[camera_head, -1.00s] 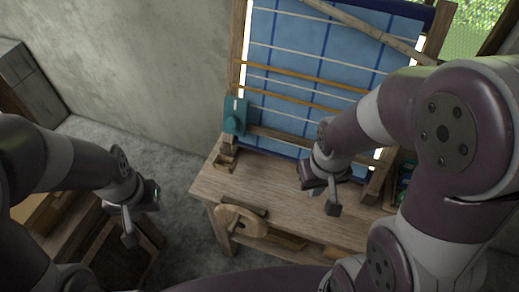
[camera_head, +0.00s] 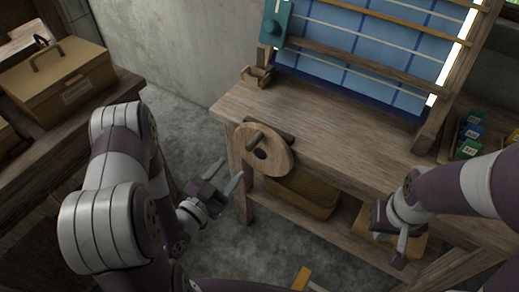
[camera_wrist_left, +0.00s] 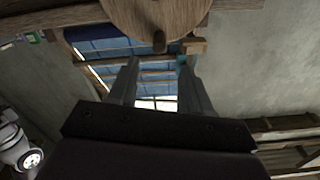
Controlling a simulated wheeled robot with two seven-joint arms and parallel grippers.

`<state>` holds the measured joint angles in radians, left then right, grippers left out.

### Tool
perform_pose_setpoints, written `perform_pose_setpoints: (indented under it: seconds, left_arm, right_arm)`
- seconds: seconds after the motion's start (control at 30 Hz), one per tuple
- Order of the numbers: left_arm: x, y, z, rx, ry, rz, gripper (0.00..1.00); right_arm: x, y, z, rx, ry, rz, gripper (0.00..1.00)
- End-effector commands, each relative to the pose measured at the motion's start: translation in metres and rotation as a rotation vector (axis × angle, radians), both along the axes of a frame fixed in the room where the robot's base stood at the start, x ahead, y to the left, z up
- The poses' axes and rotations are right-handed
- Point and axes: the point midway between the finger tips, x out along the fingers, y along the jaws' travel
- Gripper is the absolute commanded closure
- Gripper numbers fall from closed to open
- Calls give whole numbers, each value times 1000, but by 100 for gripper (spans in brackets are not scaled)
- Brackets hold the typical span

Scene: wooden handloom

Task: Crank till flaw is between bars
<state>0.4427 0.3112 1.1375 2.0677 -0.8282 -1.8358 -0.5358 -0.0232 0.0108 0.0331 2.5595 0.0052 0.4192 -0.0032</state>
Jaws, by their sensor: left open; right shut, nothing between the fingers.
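The round wooden crank wheel (camera_head: 275,158) is on the front left of the loom table. Its peg handle (camera_head: 255,139) sticks out toward me. My left gripper (camera_head: 224,172) is open and empty, just left of the wheel and apart from it. In the left wrist view the wheel (camera_wrist_left: 150,16) and peg (camera_wrist_left: 159,42) show beyond my open fingers (camera_wrist_left: 157,85). The blue cloth (camera_head: 352,62) stands on the loom with wooden bars (camera_head: 360,62) and pale lines across it. I cannot make out a flaw. My right gripper (camera_head: 392,245) is shut and empty at the right, before the table front.
A teal box (camera_head: 276,24) sits on the loom's left post, with a small wooden bracket (camera_head: 257,76) below. A tan case (camera_head: 58,80) stands on the left bench. The tabletop (camera_head: 330,135) is mostly clear.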

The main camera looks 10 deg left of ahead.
Motion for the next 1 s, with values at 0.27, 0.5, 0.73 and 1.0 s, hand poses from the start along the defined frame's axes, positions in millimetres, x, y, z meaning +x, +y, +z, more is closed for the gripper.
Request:
perform_pose_setpoints:
  seconds: [0.27,0.5,0.73,1.0]
  left_arm:
    - [59,-23,0,2,0,-7,51]
    - [100,-37,-1,2,2,-2,51]
    - [113,-42,-1,0,6,-1,51]
    - [113,-42,-1,1,5,0,70]
  right_arm:
    - [0,0,2,0,1,0,100]
    - [0,0,3,0,1,0,100]
    - [0,0,3,0,1,0,100]
    - [0,0,3,0,1,0,100]
